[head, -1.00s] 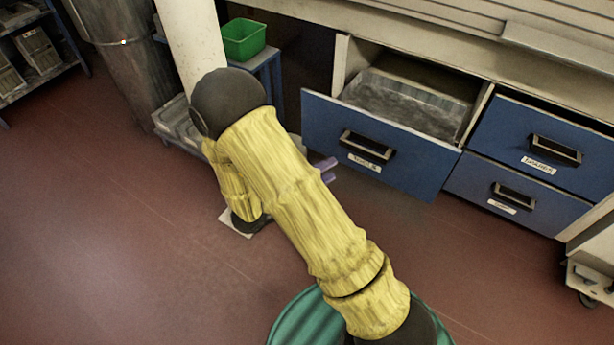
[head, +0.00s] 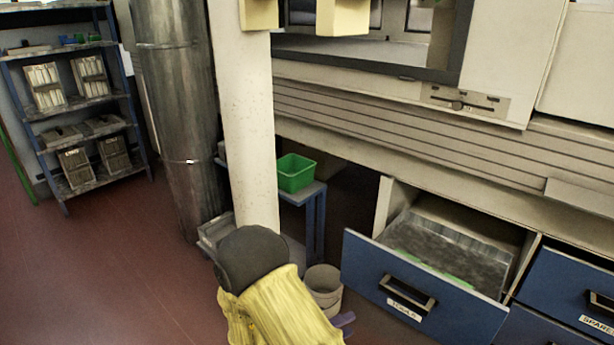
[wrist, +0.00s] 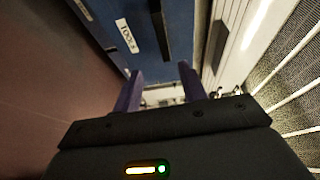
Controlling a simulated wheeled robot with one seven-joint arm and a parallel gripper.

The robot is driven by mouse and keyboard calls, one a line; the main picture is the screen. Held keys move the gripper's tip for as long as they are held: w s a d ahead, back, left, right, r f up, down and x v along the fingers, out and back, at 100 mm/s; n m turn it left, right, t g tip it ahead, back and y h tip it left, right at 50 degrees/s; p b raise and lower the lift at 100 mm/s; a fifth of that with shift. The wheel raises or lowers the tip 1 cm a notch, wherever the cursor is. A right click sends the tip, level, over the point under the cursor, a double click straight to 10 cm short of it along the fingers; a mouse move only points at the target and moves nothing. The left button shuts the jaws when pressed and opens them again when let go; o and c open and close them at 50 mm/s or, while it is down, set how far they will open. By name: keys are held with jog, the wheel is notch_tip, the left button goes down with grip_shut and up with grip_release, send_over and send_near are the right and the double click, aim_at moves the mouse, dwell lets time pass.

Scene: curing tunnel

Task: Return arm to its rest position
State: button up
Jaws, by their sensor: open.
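My gripper (wrist: 160,88) shows in the wrist view with its two purple fingers apart and nothing between them. In the head view my yellow-sleeved arm reaches down at the bottom middle. Only a small purple piece of the gripper (head: 343,320) shows beside it, in front of the lower cabinet; the rest is hidden. A blue drawer front (wrist: 104,30) with a label that looks like TOOLS is close by, at the upper left of the wrist view.
An open blue drawer (head: 365,265) juts out at the right, with a green strip inside. A small table holds a green bin (head: 295,172). A grey pipe (head: 180,110) and a shelf rack (head: 65,112) stand left. The left floor is clear.

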jog(key=w+r+n+t+y+p, duration=0.2)
jog(key=w+r+n+y+p, duration=0.4)
jog(key=w+n+y, duration=0.45)
jog(key=s+d+r+n+g+y+p, duration=0.3)
jog(key=s+r+n, duration=0.3)
jog(key=s+n, duration=0.35)
jog(key=s+d+r+n+g+y+p, duration=0.2)
jog(key=s+r+n+g+y+p, duration=0.15)
jog(key=s+r+n, duration=0.5)
notch_tip(320, 180, up, 36)
jog(key=n+p, duration=0.2)
jog(key=p, duration=3.5)
jog(key=shift+s+n+h, duration=0.15)
jog(key=shift+n+h, duration=0.2)
jog(key=shift+h, duration=0.05)
jog(key=shift+f, duration=0.15)
